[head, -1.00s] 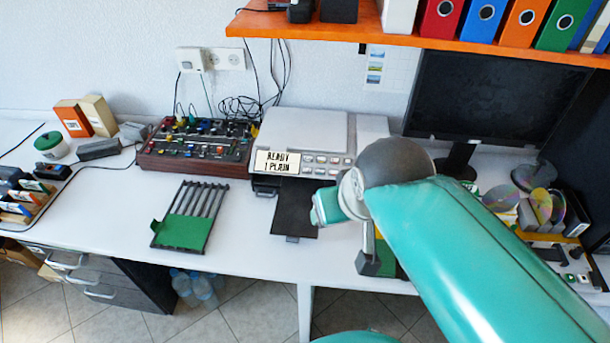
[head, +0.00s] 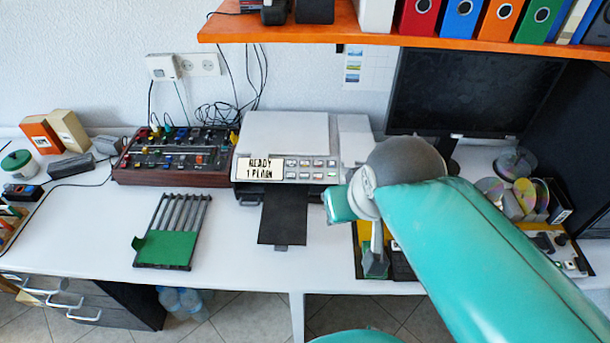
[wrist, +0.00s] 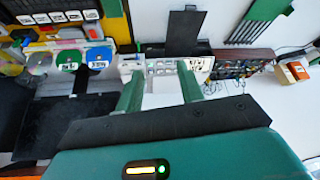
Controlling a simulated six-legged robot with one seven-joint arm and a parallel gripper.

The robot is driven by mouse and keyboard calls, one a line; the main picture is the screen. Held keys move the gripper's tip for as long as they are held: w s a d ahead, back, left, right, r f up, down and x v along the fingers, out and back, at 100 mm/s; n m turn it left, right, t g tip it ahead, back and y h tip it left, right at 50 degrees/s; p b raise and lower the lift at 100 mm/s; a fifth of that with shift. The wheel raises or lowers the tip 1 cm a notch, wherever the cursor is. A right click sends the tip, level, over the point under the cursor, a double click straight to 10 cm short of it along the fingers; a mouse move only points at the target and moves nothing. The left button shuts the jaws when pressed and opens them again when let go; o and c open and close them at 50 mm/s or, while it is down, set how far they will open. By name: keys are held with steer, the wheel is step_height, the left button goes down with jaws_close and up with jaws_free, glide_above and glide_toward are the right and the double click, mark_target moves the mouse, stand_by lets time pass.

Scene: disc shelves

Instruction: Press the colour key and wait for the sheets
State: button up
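A white printer (head: 290,130) stands against the wall in the head view, left of my arm. Right of the display is a panel of several small keys (head: 311,170); which one is the colour key is too small to read. The black output tray (head: 283,218) sticks out in front and shows no sheets. In the wrist view the printer (wrist: 172,90) appears upside down. My gripper (wrist: 160,74) is open there, its two green fingers apart with nothing between them. The key panel shows between and beyond the fingers.
A mixer box (head: 175,155) with coloured knobs is left of the printer. A grey slotted rack with a green plate (head: 165,247) lies before it. A monitor (head: 470,95) and discs (head: 541,200) are to the right. An orange shelf (head: 300,33) with binders hangs above.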

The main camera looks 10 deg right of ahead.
steer(key=shift+s, duration=0.1)
jaws_close()
stand_by(1.2)
